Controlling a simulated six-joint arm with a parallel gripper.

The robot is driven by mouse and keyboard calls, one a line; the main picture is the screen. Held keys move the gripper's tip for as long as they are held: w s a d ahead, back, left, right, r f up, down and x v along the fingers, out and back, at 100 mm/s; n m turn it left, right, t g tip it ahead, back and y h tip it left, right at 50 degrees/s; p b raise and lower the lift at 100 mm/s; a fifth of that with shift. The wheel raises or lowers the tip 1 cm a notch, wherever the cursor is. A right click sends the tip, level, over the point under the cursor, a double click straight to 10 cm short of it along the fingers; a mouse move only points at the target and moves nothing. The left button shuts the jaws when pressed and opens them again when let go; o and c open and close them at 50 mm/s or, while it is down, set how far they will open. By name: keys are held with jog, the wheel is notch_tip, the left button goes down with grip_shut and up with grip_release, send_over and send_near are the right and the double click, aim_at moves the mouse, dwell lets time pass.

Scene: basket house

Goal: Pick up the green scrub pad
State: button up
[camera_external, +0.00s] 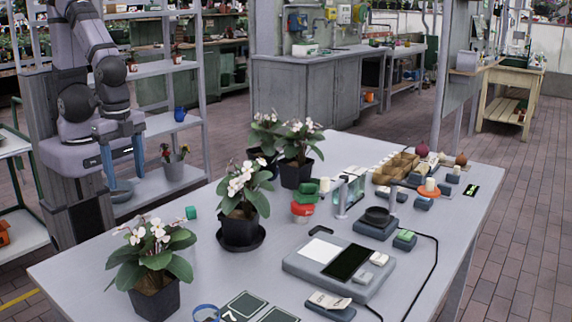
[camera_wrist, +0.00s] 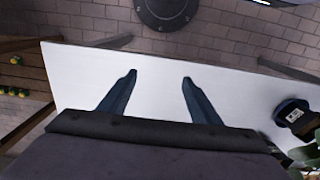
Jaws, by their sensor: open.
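My gripper (camera_external: 127,181) hangs at the left, beyond the table's far left edge, with its two blue fingers apart and pointing down. In the wrist view my gripper (camera_wrist: 158,76) is open and empty over a bare pale surface. A green block-like item (camera_external: 306,187) sits on top of a red round container (camera_external: 303,209) near the middle of the table. A smaller green-topped block (camera_external: 405,237) lies farther right. I cannot tell for sure which green item is the scrub pad. Neither shows in the wrist view, and my gripper is well away from both.
Potted white-flowered plants (camera_external: 240,190) stand between my gripper and the table's middle; another (camera_external: 155,262) is at the near left. A grey device (camera_external: 340,268) and cable lie to the right. The left tabletop (camera_external: 90,270) has clear room.

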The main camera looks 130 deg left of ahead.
notch_tip(320, 180, up, 5)
jog(key=w+a+f+n+t+h+b, duration=0.1)
jog(key=w+a+n+t+h+b, duration=0.15)
jog(key=w+n, duration=0.7)
jog(key=w+a+f+n+t+h+b, duration=0.1)
jog(key=w+a+n+h+b, duration=0.25)
jog(key=w+n, duration=0.55)
jog(key=w+a+n+t+b, duration=0.25)
jog(key=w+a+n, duration=0.2)
jog(key=a, duration=0.45)
jog(key=w+a+n+t+b, duration=0.1)
jog(key=w+a+n+t, duration=0.2)
jog(key=a+n, duration=0.35)
jog(key=w+a+n+t+b, duration=0.2)
jog(key=w+a+n+t, duration=0.15)
jog(key=a, duration=0.75)
send_near(308, 184)
jog(key=w+f, duration=0.1)
jog(key=w, duration=0.2)
jog(key=shift+g, duration=0.25)
jog(key=shift+s+d+p+x, duration=0.15)
jog(key=shift+p+x, duration=0.5)
jog(key=shift+x, duration=1.15)
jog(key=shift+s+d+p+x, duration=0.1)
jog(key=shift+d+p+x, duration=0.35)
jog(key=shift+x, duration=1.3)
jog(key=shift+a, duration=0.2)
